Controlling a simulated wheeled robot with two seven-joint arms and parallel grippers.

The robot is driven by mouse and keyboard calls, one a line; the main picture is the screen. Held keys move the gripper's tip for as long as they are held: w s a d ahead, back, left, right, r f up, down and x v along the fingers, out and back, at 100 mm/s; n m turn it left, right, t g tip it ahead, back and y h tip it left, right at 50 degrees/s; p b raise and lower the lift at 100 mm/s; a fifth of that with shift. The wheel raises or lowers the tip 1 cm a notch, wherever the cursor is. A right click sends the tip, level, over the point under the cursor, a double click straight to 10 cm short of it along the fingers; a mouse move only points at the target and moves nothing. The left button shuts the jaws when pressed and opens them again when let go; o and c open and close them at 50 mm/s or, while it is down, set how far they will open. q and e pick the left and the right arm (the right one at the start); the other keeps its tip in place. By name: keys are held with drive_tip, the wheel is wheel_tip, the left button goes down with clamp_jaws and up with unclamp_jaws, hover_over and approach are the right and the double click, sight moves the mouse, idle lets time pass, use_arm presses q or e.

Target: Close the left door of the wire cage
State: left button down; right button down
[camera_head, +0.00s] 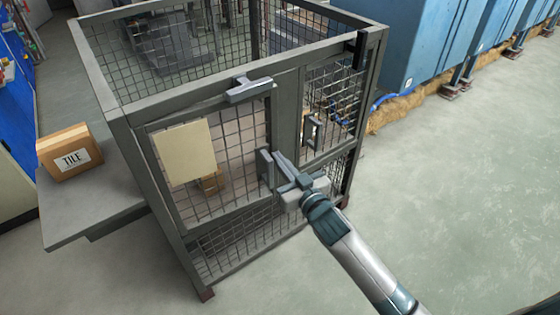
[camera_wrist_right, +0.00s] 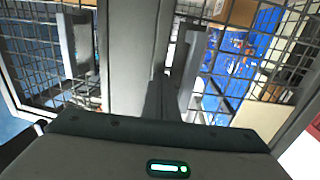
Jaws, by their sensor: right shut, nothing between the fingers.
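The wire cage (camera_head: 287,112) is a grey frame with mesh walls. Its left door (camera_head: 232,118) carries a beige plate (camera_head: 185,152) and looks flush or nearly flush with the front frame; a small gap cannot be ruled out. The left door's upright handle (camera_head: 265,168) is at its right edge; it also shows in the wrist view (camera_wrist_right: 188,65). My right gripper (camera_head: 285,168) is shut and empty, close beside this handle; contact cannot be told. Its fingers also show in the wrist view (camera_wrist_right: 160,97). My left gripper is out of view.
The cage's right door (camera_head: 338,95) has its own handle (camera_head: 313,132). A grey bar-shaped fitting (camera_head: 250,89) sits above the left door. A box marked TILE (camera_head: 70,153) stands on a side shelf (camera_head: 105,205). Blue cabinets (camera_head: 425,45) stand behind; the floor (camera_head: 460,190) at right is clear.

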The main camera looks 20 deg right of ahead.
sight(273, 148)
idle(0.3)
